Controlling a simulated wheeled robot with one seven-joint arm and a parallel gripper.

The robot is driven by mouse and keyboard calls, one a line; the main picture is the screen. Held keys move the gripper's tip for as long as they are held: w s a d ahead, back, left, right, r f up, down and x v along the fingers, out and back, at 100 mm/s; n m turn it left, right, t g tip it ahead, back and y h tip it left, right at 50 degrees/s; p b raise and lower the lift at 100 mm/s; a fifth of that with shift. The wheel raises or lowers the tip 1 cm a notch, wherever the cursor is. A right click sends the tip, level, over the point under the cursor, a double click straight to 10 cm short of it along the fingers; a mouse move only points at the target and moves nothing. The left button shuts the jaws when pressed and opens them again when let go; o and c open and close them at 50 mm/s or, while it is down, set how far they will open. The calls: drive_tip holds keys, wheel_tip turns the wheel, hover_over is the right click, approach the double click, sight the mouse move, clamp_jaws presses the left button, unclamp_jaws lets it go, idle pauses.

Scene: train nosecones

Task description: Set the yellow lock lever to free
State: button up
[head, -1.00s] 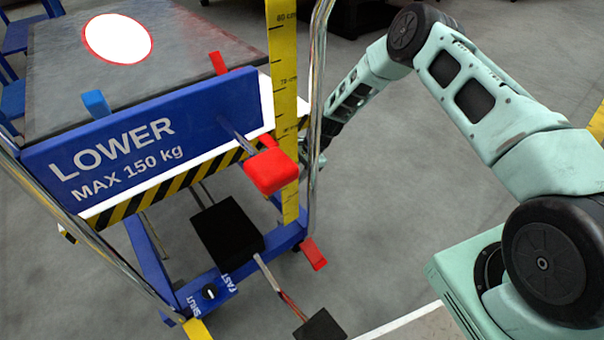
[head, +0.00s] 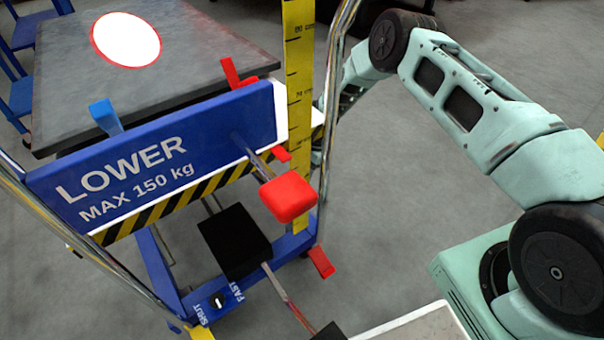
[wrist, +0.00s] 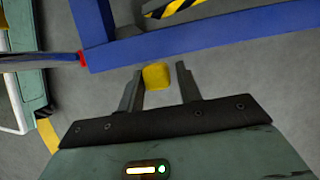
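The yellow lock lever (wrist: 157,76) shows in the wrist view as a small yellow block below a blue frame bar. My gripper (wrist: 160,73) is open, with one finger on each side of the yellow block. The block lies closer to the left finger, and there is a clear gap to the right finger. I cannot tell whether the left finger touches it. In the head view my gripper and the yellow lever are hidden behind the lift trolley's side, where my arm reaches down.
The blue lift trolley has a LOWER sign (head: 150,165), a red knob (head: 288,197) on a rod, a black pedal (head: 235,245) and a chrome post (head: 335,110). A yellow height scale (head: 299,100) stands beside the post. The blue frame bar (wrist: 190,38) runs just beyond my fingertips. Floor to the right is clear.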

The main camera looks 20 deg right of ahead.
drive_tip(key=shift+o, duration=0.9)
drive_tip(key=p+v, duration=0.5)
drive_tip(key=v, duration=1.2)
drive_tip(key=shift+w+r, duration=0.15)
